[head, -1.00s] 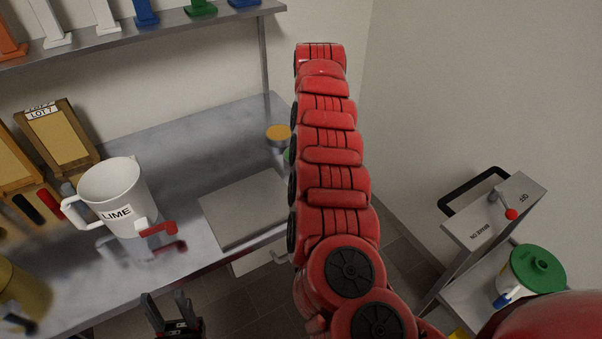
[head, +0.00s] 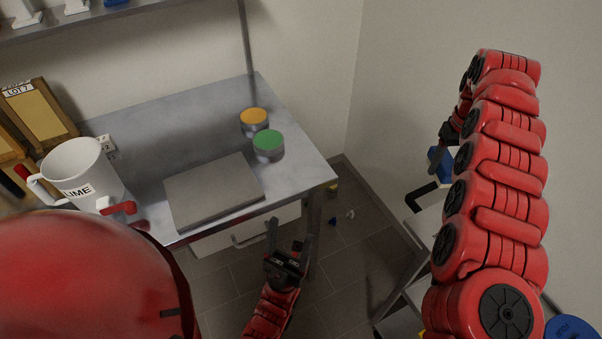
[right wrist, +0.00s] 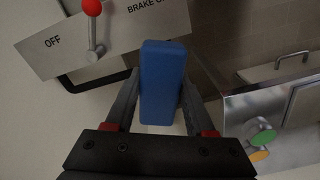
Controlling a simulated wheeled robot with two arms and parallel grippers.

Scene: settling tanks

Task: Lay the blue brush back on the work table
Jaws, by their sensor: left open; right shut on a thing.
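The blue brush (right wrist: 162,85) shows in the right wrist view as a blue block between the two fingers of my right gripper. In the head view a small blue part of the brush (head: 439,164) shows below my right gripper (head: 441,148), near the right wall and away from the table. My right gripper is shut on it. The grey metal work table (head: 300,172) stands left of centre. My left gripper (head: 289,232) is open and empty, in front of the table's front right edge.
A grey slab (head: 214,190) lies on the table. Behind it stand an orange-topped jar (head: 254,121) and a green-topped jar (head: 268,145). A white LIME jug (head: 78,172) stands left. A panel marked OFF with a red-knobbed lever (right wrist: 92,8) is close to the brush.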

